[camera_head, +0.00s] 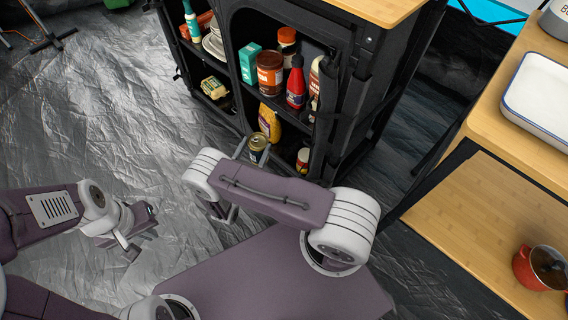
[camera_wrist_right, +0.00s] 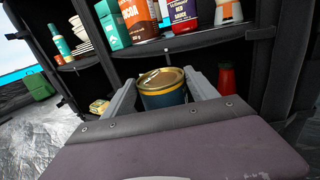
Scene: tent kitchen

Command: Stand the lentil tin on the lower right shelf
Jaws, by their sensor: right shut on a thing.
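The lentil tin (camera_wrist_right: 163,90) is a short can with a gold lid and a dark blue and yellow side. My right gripper (camera_wrist_right: 165,97) is shut on it and holds it upright in front of the cabinet's lower right opening. The tin also shows in the head view (camera_head: 257,148), partly covered by my right gripper (camera_head: 247,152).
The upper right shelf holds a teal box (camera_head: 250,63), a brown can (camera_head: 270,73), a red bottle (camera_head: 296,83) and other goods. A yellow packet (camera_head: 213,88) lies in the lower left compartment. A wooden counter (camera_head: 500,205) with a red pot (camera_head: 540,267) stands at the right.

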